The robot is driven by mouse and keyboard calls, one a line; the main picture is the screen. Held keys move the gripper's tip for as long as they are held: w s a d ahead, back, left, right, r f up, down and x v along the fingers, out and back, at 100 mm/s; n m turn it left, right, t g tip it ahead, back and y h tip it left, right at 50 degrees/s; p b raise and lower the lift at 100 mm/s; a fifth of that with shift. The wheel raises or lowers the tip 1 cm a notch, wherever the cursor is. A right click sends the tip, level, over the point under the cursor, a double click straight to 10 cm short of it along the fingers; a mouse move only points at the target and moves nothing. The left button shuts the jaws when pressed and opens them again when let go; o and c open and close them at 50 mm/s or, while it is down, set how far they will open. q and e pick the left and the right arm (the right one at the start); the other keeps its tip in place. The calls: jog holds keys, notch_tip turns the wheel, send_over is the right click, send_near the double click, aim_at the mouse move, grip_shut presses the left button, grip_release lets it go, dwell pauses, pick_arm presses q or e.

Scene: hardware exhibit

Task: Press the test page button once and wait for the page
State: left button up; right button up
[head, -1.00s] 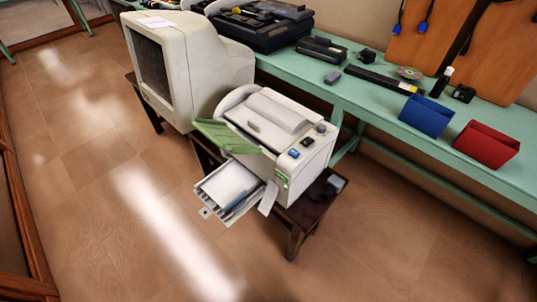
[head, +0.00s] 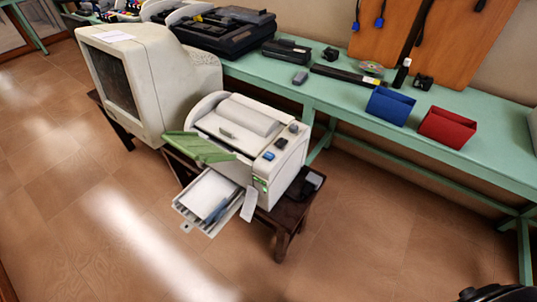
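A white laser printer (head: 243,122) stands on a small dark wooden table (head: 290,214) in the head view. Its green flap (head: 198,148) is open on the left side. A small panel on its right front corner has a blue button (head: 268,156), a dark button (head: 281,143) and a round knob (head: 294,128); I cannot read any labels. Below them is a green-lit panel (head: 261,183). The paper tray (head: 209,198) is pulled out with white sheets and a blue item in it. A white tag hangs beside it. Neither gripper is in view.
A bulky CRT monitor (head: 142,78) stands left of the printer. A green bench (head: 455,125) runs behind, holding a blue holder (head: 390,106), a red holder (head: 446,127) and dark devices. The floor in front is clear. A dark shape cuts into the bottom right corner.

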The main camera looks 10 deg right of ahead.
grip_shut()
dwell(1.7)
